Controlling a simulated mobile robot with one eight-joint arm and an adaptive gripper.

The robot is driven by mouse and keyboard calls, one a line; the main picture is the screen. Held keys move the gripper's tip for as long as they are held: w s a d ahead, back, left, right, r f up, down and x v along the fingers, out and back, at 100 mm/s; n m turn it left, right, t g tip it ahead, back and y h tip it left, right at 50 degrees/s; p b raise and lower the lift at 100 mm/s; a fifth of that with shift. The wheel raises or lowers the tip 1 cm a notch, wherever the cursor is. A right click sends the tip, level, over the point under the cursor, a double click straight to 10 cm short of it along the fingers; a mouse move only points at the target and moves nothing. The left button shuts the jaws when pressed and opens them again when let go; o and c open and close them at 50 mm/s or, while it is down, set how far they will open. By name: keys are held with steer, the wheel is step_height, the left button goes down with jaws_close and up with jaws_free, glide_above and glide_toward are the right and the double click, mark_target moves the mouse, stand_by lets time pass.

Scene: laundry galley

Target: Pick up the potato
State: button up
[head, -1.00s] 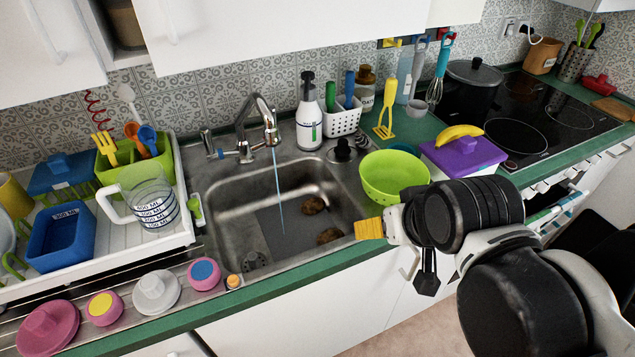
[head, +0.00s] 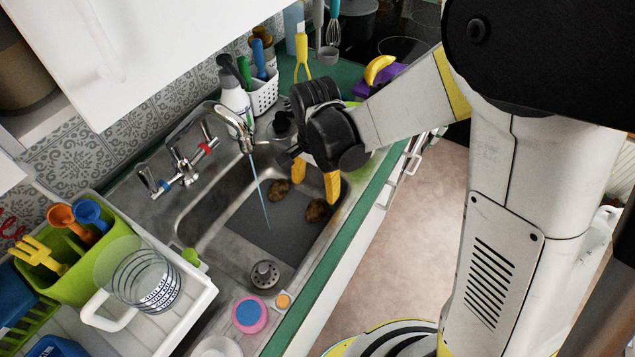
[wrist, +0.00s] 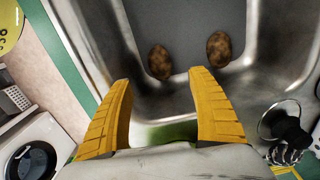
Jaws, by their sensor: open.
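Two brown potatoes lie on the sink floor. In the head view one potato (head: 278,189) is nearer the back wall of the sink and the other potato (head: 317,210) is nearer the front. In the wrist view they show as a left potato (wrist: 160,62) and a right potato (wrist: 219,49), apart from each other. My gripper (head: 315,186) points down over the right end of the sink (head: 213,232), its yellow fingers spread wide. In the wrist view the open gripper (wrist: 163,100) has nothing between its fingers, and both potatoes lie beyond the fingertips.
A thin stream of water falls from the faucet (head: 232,118) into the sink, left of the potatoes. A soap bottle (head: 234,100) and a white caddy (head: 264,95) stand behind the sink. A dish rack with a measuring jug (head: 140,275) is at left.

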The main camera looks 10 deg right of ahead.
mark_target(317, 207)
steer(key=f+b, duration=0.2)
steer(key=f, duration=0.3)
steer(key=f+b, duration=0.3)
steer(key=f, duration=0.3)
steer(key=shift+w+d, duration=0.15)
steer(key=shift+d, duration=0.05)
steer(key=shift+r, duration=0.1)
steer(key=c, duration=1.4)
